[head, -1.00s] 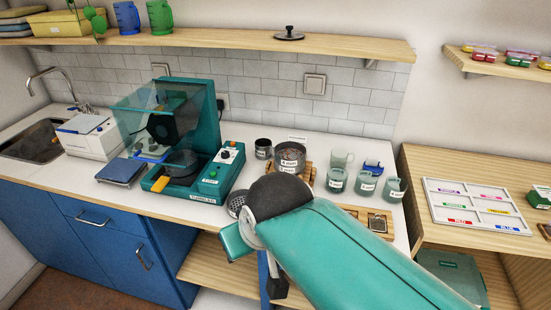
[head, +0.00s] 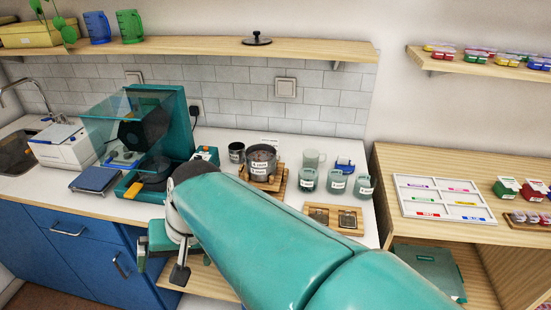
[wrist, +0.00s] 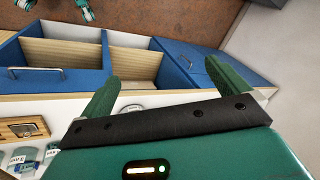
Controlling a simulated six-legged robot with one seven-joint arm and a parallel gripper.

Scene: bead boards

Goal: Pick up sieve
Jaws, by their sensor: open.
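My gripper (head: 162,258) is open and empty, in front of the counter's front edge in the head view. Its two green fingers stand apart in the wrist view (wrist: 160,78). A pale round rim, which may be the sieve (wrist: 132,108), shows on the counter edge between the fingers in the wrist view, mostly hidden by my gripper's body. In the head view my arm covers that part of the counter, so I cannot see a sieve there.
A pot (head: 262,163) stands on a wooden board, with a dark cup (head: 237,152) beside it. Several glass jars (head: 336,183) and a wooden tray (head: 335,218) are to the right. A teal machine (head: 165,140) stands left. Blue drawers (head: 80,228) lie below the counter.

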